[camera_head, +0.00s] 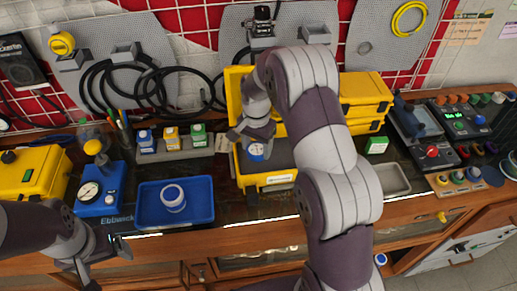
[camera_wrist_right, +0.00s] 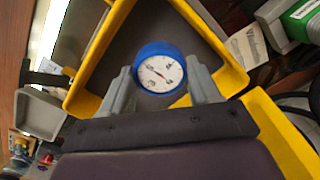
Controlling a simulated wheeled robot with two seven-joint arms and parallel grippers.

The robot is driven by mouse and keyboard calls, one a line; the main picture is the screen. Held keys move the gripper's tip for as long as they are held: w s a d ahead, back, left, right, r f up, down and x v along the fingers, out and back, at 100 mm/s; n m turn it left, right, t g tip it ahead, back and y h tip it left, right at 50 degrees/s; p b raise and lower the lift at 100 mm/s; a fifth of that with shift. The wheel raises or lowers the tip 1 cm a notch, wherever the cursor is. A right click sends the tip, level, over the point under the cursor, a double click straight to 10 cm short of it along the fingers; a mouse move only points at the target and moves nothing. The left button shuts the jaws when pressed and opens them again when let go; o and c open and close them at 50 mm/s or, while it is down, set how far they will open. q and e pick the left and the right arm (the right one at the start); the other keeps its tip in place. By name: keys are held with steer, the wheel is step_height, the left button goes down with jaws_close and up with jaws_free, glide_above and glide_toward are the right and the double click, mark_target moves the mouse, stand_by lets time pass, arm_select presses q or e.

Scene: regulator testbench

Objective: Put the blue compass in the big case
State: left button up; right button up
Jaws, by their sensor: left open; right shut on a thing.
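The blue compass (camera_head: 256,151) has a round white dial and a blue rim. It also shows in the right wrist view (camera_wrist_right: 158,68), between the two grey fingers. My right gripper (camera_head: 254,140) is shut on the compass and holds it over the open big case. The big yellow case (camera_head: 264,181) has a dark interior and stands at the middle of the bench; my right arm hides part of it. In the right wrist view its yellow rim (camera_wrist_right: 98,50) surrounds the compass. My left gripper (camera_head: 104,262) is open and empty at the lower left, in front of the bench edge.
A blue tray (camera_head: 150,212) with a white round item (camera_head: 173,198) lies left of the case. A blue gauge box (camera_head: 100,195) stands further left. Small blue, yellow and green boxes (camera_head: 171,139) stand behind the tray. A grey tray (camera_head: 393,178) lies to the right. Black cables hang behind.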

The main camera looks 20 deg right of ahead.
mark_target(257, 151)
steer(key=shift+w+d+f, duration=0.15)
steer(key=shift+w+f, duration=0.15)
steer(key=shift+w, duration=0.2)
steer(key=shift+w+d+f, duration=0.15)
steer(key=shift+w+f, duration=0.15)
steer(key=shift+w, duration=0.2)
step_height(257, 151, down, 4)
steer(key=shift+s+r+p, duration=0.1)
steer(key=shift+r+p, duration=0.1)
steer(key=shift+p, duration=0.4)
steer(key=shift+f, duration=0.25)
steer(key=shift+f, duration=0.15)
steer(key=o, duration=1.1)
steer(key=shift+c, duration=0.2)
